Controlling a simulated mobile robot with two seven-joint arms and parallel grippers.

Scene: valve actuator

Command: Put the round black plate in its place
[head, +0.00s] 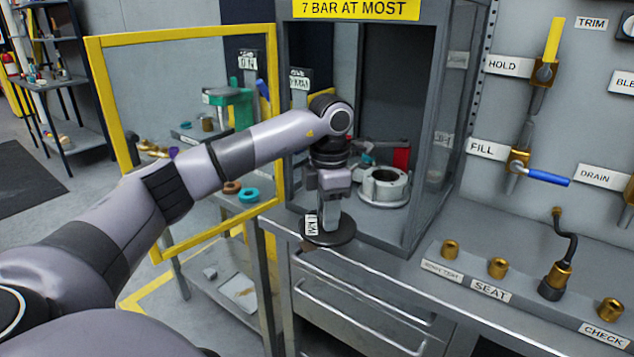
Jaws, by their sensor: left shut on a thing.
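The round black plate (342,238) is held by my left gripper (327,212), which is shut on it from above. A small white label shows on the gripped part, its text too small to read surely. The plate is roughly level, at the front edge of an open-fronted grey cabinet. A round metal housing (384,187) with an open top stands inside the cabinet, behind and to the right of the plate. The two are apart. The gripper's fingertips are partly hidden. My right gripper does not show.
A yellow-framed door (96,80) stands open at the left, near my left arm. A cabinet side wall (428,150) is right of the housing. Brass fittings (498,268) and a black hose (566,245) stand on the right bench. A red block (402,158) is behind the housing.

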